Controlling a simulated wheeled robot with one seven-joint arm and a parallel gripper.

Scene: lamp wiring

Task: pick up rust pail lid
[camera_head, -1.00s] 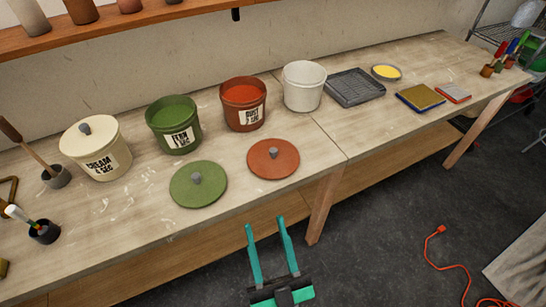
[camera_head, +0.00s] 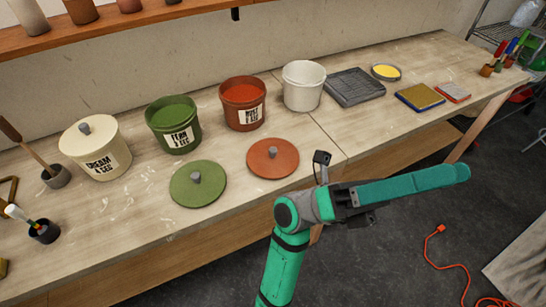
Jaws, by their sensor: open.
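The rust pail lid (camera_head: 290,160), a flat red-brown disc with a small grey knob (camera_head: 272,152), lies on the workbench near its front edge. The open rust pail (camera_head: 243,110), labelled and showing orange-red inside, stands behind it. My gripper (camera_head: 462,174) is open and empty, seen from the side with its teal fingers pointing right. In the picture its fingers lie well to the right of the lid, over the bench's front edge and the floor. The lid is apart from my gripper and fully visible.
A green lid (camera_head: 195,190) lies left of the rust lid. The cream pail (camera_head: 98,155), green pail (camera_head: 172,130) and white pail (camera_head: 303,92) stand behind. A grey tray (camera_head: 354,87) sits to the right. Bare bench (camera_head: 330,128) lies right of the lid.

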